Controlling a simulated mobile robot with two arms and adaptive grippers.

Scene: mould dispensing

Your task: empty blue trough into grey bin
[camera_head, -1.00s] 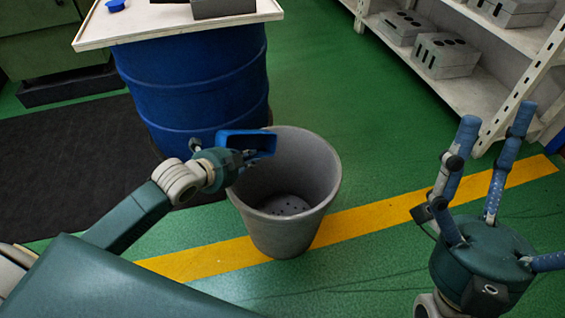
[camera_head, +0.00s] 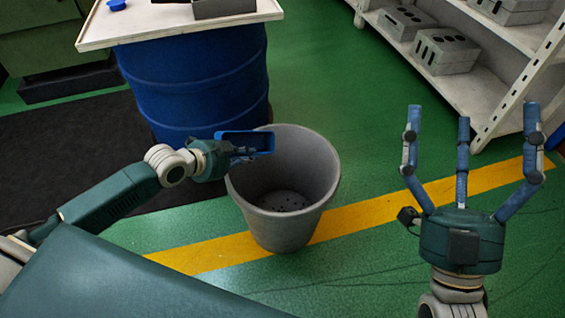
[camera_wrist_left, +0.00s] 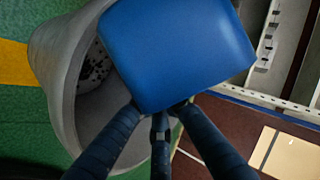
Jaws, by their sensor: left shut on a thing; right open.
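The blue trough (camera_head: 262,140) is held by my left gripper (camera_head: 236,152) over the left rear rim of the grey bin (camera_head: 322,180). In the head view the trough's dark inside shows and it looks tilted. In the left wrist view its smooth blue side (camera_wrist_left: 180,50) fills the top middle, with the fingers (camera_wrist_left: 160,130) closed on its near edge. The grey bin stands upright on the floor, with several small dark bits on its bottom. My right gripper (camera_head: 464,125) is open and empty, fingers spread upward, to the right of the bin.
A blue drum (camera_head: 200,85) with a pale board on top (camera_head: 130,30) stands behind the bin. A shelf (camera_head: 480,105) with grey blocks (camera_head: 445,50) is at the back right. Green floor with a yellow stripe (camera_head: 375,214) is clear between bin and shelf.

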